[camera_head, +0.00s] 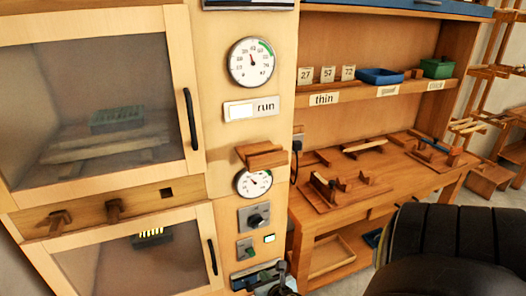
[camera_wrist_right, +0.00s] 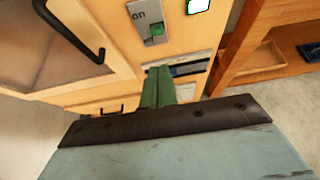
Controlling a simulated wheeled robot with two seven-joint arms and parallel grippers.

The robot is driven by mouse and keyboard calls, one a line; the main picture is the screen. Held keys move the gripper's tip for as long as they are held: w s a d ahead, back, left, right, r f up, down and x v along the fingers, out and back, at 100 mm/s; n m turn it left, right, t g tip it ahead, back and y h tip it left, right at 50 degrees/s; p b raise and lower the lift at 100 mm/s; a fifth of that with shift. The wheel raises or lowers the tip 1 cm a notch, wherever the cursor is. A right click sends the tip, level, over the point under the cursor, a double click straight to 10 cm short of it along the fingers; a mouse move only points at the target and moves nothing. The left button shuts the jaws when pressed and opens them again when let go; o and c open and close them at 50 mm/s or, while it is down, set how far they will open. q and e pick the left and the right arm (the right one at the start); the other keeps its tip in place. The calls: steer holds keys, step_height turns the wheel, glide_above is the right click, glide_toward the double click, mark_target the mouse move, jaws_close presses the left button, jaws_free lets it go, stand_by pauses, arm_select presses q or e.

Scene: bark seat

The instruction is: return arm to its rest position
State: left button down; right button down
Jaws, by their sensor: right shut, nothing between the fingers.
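My right gripper (camera_head: 282,268) shows small at the bottom edge of the head view, in front of the lower part of the wooden cabinet's control column (camera_head: 222,160). In the right wrist view its green fingers (camera_wrist_right: 158,86) are shut together with nothing between them. They point at the column's lower front, below a plate with a green switch (camera_wrist_right: 157,33) and the word "on". The same green switch (camera_head: 249,252) is up and left of the gripper in the head view. I cannot tell whether the fingertips touch the panel. My left gripper is out of view.
Cabinet doors with dark handles (camera_head: 190,118) stand at the left. Two dials (camera_head: 252,62) and a dark knob (camera_head: 257,219) are on the column. A wooden bench (camera_head: 400,180) with several wooden fixtures stands right, with blue (camera_head: 380,76) and green (camera_head: 437,67) trays on its shelf.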

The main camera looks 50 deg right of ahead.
steer(key=shift+f, duration=0.1)
steer(key=s+a+f+m+g+y+b, duration=0.1)
steer(key=s+a+f+m+g+b, duration=0.15)
steer(key=s+f+m, duration=0.55)
steer(key=s+a+f+m+g+y+b, duration=0.1)
steer(key=s+a+f+m+g, duration=0.25)
steer(key=f, duration=0.85)
steer(key=s+a+f+m+g+y+b, duration=0.1)
steer(key=s+a+f+m+y+b, duration=0.1)
steer(key=s+a+f+m, duration=0.4)
steer(key=s+a+f+m+g+y+b, duration=0.2)
steer(key=s+a+f+m, duration=0.5)
steer(key=s, duration=0.6)
steer(key=m, duration=0.2)
steer(key=shift+f+m, duration=0.2)
steer(key=shift+m, duration=0.15)
